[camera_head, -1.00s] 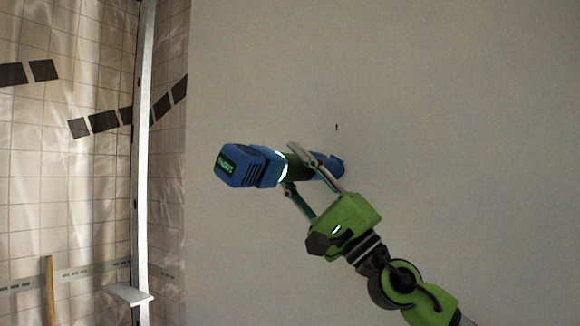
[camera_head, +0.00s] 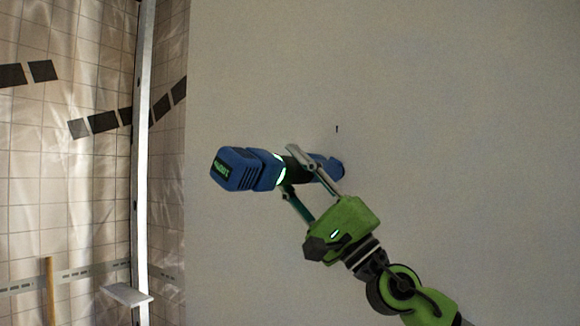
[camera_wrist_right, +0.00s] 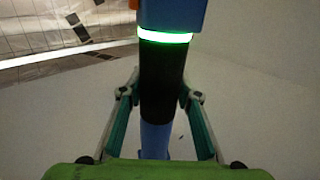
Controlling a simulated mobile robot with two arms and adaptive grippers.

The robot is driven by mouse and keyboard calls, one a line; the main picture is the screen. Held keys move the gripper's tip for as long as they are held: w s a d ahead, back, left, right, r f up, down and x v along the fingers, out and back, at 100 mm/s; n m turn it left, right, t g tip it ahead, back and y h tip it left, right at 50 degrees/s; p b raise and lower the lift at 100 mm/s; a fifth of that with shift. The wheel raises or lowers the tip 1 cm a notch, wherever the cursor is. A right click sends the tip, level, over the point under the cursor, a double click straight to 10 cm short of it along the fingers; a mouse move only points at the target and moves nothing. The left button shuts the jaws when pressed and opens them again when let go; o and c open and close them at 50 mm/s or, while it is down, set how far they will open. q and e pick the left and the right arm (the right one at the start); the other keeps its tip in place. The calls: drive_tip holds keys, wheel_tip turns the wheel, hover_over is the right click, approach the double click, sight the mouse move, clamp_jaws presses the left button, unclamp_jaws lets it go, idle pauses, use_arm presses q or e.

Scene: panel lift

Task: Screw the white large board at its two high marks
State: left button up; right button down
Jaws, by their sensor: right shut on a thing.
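The white large board (camera_head: 440,110) fills the middle and right of the head view. A small dark mark (camera_head: 337,129) shows on it, just above the tool; it also shows faintly in the right wrist view (camera_wrist_right: 181,137). I see only one mark clearly. My right gripper (camera_head: 292,170) is shut on the dark handle of a blue screwdriver (camera_head: 240,169), which has a lit green ring. The tool lies across the gripper in front of the board, below the mark. In the right wrist view the handle (camera_wrist_right: 161,85) stands between the two fingers. Whether the tool touches the board is unclear. My left gripper is not in view.
A pale metal upright (camera_head: 143,150) stands left of the board, with a small ledge (camera_head: 127,295) near its foot. A tiled wall (camera_head: 60,200) with dark tiles lies behind it. A wooden stick (camera_head: 49,290) stands at the lower left. The board's face is otherwise clear.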

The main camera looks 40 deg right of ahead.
sight(290, 179)
drive_tip(key=shift+s+a+r+p, duration=0.15)
drive_tip(key=shift+s+a+p, duration=0.3)
drive_tip(key=shift+p, duration=0.2)
drive_tip(key=shift+s+a+p, duration=0.15)
drive_tip(key=shift+a+p, duration=0.15)
drive_tip(key=shift+a, duration=0.2)
drive_tip(key=shift+s+a+p, duration=0.15)
drive_tip(key=shift+a+p, duration=0.15)
drive_tip(key=shift+a, duration=0.2)
